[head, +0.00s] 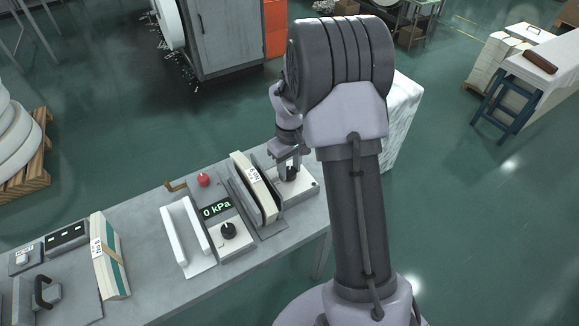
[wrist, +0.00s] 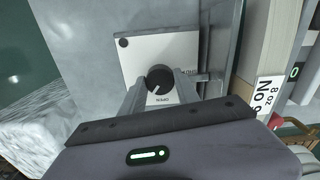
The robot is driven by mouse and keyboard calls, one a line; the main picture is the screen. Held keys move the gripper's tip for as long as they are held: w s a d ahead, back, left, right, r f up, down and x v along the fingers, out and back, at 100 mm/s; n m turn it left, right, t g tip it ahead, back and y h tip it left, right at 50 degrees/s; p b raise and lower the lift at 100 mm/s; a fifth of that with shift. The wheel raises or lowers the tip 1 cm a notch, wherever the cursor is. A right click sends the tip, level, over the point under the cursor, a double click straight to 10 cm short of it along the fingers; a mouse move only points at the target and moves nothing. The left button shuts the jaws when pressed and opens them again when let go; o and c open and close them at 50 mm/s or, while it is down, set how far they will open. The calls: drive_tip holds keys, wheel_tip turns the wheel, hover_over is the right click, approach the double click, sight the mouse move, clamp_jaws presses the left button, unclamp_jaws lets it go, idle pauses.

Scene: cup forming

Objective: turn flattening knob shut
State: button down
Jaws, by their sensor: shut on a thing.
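The black round knob (wrist: 160,78) sits on a white plate (wrist: 165,45) in the wrist view. A light pointer line on it runs toward the lower left, and a word that looks like "OPEN" is printed beside it, upside down. My gripper (wrist: 161,84) is shut on the knob, with a finger on either side. In the head view my gripper (head: 289,174) points down onto the white plate (head: 298,187) at the right end of the bench and mostly hides the knob.
A sleeved stack of cups or blanks (head: 255,188) stands between plates left of my gripper. Further left are a second black knob (head: 228,230), a "0 kPa" display (head: 217,209) and a red button (head: 203,180). The grey bench (head: 160,290) ends just right of the knob plate.

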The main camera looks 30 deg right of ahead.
drive_tip(key=m, duration=0.5)
drive_tip(key=shift+m, duration=0.3)
drive_tip(key=m, duration=0.5)
drive_tip(key=m+b, duration=0.1)
drive_tip(key=m, duration=0.4)
drive_tip(key=shift+m, duration=0.4)
drive_tip(key=m+b, duration=0.1)
drive_tip(key=m, duration=0.4)
drive_tip(key=m+b, duration=0.2)
drive_tip(key=m, duration=0.4)
drive_tip(key=m+b, duration=0.2)
drive_tip(key=m, duration=0.3)
drive_tip(key=m+b, duration=0.2)
drive_tip(key=m, duration=0.3)
drive_tip(key=shift+m, duration=0.4)
drive_tip(key=m, duration=0.4)
drive_tip(key=shift+m+b, duration=0.3)
drive_tip(key=shift+m, duration=0.1)
drive_tip(key=shift+r, duration=0.1)
